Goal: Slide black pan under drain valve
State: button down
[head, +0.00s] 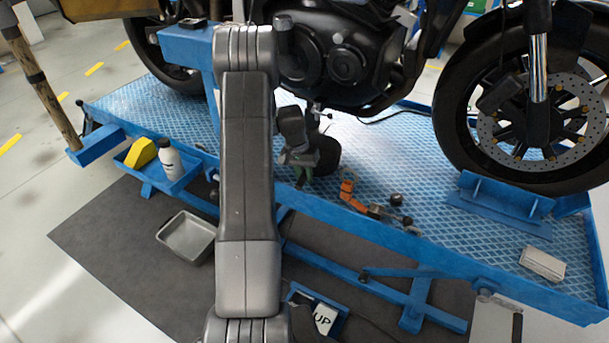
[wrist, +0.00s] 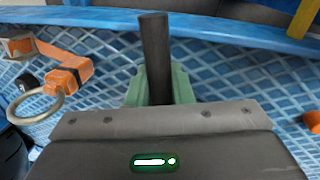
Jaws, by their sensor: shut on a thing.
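The black pan (head: 327,154) is a dark rounded shape on the blue patterned lift deck, under the motorcycle's engine in the head view. My gripper (head: 302,162), with green fingers, is right beside it at its left and hides part of it. In the wrist view my gripper (wrist: 157,92) is shut on a dark upright bar (wrist: 155,45), which looks like part of the pan. A dark curved edge shows at the lower left there. The drain valve seems to be the small fitting (head: 318,107) below the engine, above the pan; its detail is too small to tell.
An orange ring-ended tool (head: 348,190) lies just right of my gripper; it shows in the wrist view (wrist: 65,80) too. A small black cylinder (head: 396,199) and other tools lie near the deck's front edge. The front wheel (head: 470,110) stands at right. A grey tray (head: 187,237) is on the floor.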

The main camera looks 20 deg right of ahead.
jog(key=shift+f, duration=0.2)
jog(key=c, duration=1.2)
grip_release()
